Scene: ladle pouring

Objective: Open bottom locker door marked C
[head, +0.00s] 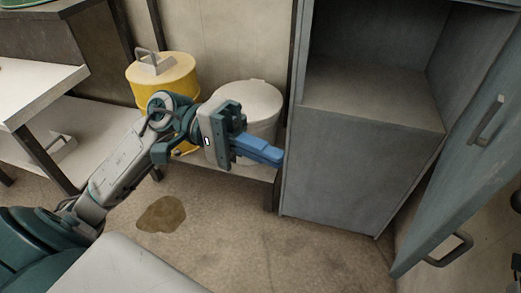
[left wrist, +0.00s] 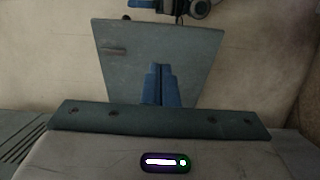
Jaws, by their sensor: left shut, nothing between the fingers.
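A grey locker (head: 335,175) stands right of centre in the head view. Its upper compartment is open and looks empty. A grey door (head: 450,190) is swung out at the right, with a bar handle (head: 487,120) on its face and another handle (head: 447,249) at its lower edge. I see no letter C. My left gripper (head: 280,158) is shut and empty, its blue fingertips at the locker's left edge; I cannot tell if they touch.
A yellow canister (head: 165,80) and a pale lidded bucket (head: 258,103) stand on a low shelf behind my left arm. A white-topped bench (head: 35,85) is at the left. A brown stain (head: 161,213) marks the floor. Floor before the locker is clear.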

